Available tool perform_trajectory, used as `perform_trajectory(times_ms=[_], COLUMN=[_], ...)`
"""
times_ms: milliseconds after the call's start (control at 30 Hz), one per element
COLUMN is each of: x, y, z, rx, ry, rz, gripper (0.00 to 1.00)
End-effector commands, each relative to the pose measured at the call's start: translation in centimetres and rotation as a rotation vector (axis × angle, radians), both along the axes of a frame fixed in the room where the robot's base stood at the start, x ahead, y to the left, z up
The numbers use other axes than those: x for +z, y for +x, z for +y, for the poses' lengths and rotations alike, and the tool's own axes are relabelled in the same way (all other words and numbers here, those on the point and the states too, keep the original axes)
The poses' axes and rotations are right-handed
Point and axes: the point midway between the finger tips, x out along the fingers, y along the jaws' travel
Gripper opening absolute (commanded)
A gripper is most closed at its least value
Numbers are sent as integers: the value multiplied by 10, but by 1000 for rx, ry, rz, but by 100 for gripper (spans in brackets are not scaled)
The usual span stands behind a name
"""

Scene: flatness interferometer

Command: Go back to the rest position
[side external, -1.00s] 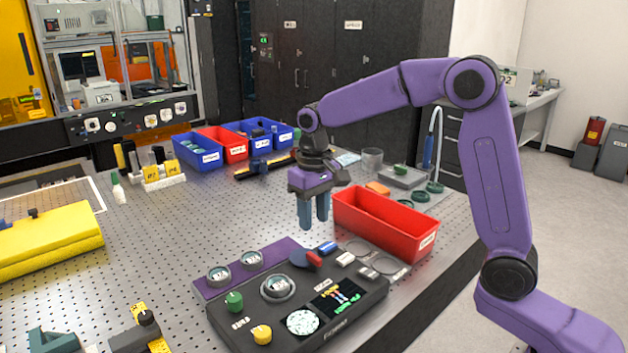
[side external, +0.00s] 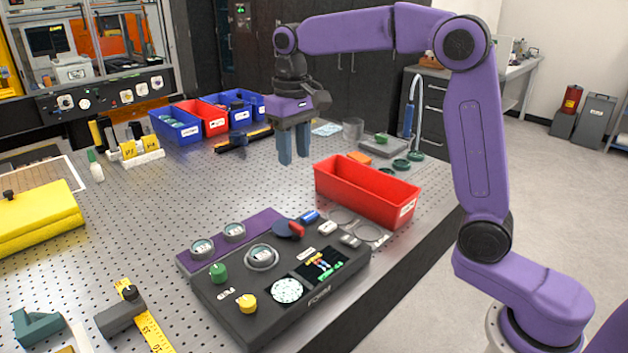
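My gripper (side external: 293,158) hangs fingers down above the perforated metal table (side external: 130,220), left of and behind the red bin (side external: 368,195). Its two blue-grey fingers show a narrow gap with nothing visible between them. The fingertips look clear of everything. The dark instrument console (side external: 325,300) stands on the table in front of and below the gripper. It carries a green knob (side external: 218,273), a yellow knob (side external: 248,303), a round display and a small screen. A ringed disc (side external: 261,257) sits in its round seat, and two more discs lie on the purple mat (side external: 268,220).
Blue and red labelled bins (side external: 177,127) stand at the back. A yellow case (side external: 38,222) lies at the left, a yellow-marked tool (side external: 145,320) in front. The table's middle left is clear.

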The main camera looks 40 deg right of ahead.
Motion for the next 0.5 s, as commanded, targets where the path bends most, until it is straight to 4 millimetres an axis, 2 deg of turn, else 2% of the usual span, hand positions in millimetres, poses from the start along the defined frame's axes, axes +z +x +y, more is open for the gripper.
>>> perform_trajectory(times_ms=[133,233,500], x=[-2,-6,-24], y=[-6,-19,-80], z=[3,9,24], rx=[26,80,306], ry=[0,1,3], rz=[0,-1,-7], gripper=[39,39,39])
